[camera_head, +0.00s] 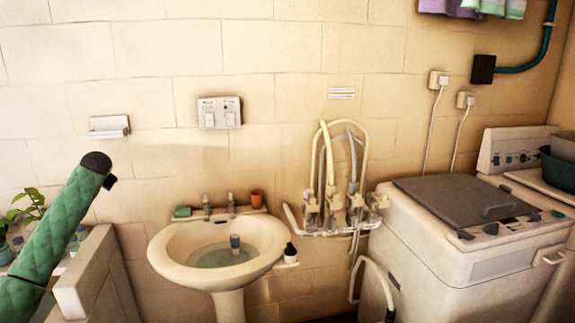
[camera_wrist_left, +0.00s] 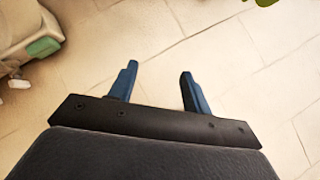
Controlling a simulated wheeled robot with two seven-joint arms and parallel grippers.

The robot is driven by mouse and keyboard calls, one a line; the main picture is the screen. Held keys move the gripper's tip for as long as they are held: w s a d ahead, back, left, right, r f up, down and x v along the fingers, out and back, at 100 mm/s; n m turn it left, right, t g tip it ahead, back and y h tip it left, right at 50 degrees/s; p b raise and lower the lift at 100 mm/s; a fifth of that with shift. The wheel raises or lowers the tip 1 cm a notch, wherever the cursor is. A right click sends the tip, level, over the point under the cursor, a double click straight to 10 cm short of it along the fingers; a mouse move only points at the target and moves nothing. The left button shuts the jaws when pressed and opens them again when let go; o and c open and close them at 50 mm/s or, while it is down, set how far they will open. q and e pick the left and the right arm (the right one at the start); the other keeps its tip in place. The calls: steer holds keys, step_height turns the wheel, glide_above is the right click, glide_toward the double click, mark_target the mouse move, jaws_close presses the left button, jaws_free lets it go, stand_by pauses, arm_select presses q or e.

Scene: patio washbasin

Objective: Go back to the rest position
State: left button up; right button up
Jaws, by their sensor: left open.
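My left gripper (camera_wrist_left: 158,90) shows in the left wrist view with its two blue fingers apart and nothing between them. Pale wall tiles lie behind the fingers, and nothing touches them. In the head view, my green padded left arm comes in from the lower left and ends in a dark tip in front of the wall; no fingers can be made out there. My right gripper is in neither view.
A low wall (camera_head: 95,270) and a plant (camera_head: 33,208) are at left. A hose rack (camera_head: 335,212) and washing machine (camera_head: 425,250) are at right.

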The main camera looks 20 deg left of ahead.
arm_select(q)
steer(key=s+d+f+m+g, duration=0.1)
steer(key=s+d+f+m, duration=0.2)
steer(key=f, duration=0.8)
steer(key=s+d+f, duration=0.3)
steer(key=d+f, duration=0.2)
steer(key=f, duration=0.6)
steer(key=s+d+f+m+g, duration=0.1)
steer(key=s+d+f+m, duration=0.2)
steer(key=f, duration=0.8)
steer(key=s+d+f+m+g+h, duration=0.1)
steer(key=s+d+f+m, duration=0.1)
steer(key=s+d+f, duration=0.85)
steer(key=s+d+f+m+g+h, duration=0.15)
steer(key=s+d+f, duration=0.35)
steer(key=s+f, duration=1.05)
steer(key=s+d+f+n+h, duration=0.15)
steer(key=d+f, duration=0.25)
steer(key=d, duration=0.4)
steer(key=s+d+f+n+h, duration=0.1)
steer(key=s+d+f, duration=0.2)
steer(key=d, duration=0.5)
steer(key=s+d+f+n+h, duration=0.1)
steer(key=s+d+f+h, duration=0.2)
steer(key=d, duration=0.5)
steer(key=d+f+n+h, duration=0.2)
steer(key=d, duration=2.2)
steer(key=shift+s+d+f, duration=0.35)
steer(key=shift+s+d, duration=0.05)
steer(key=shift+s, duration=0.05)
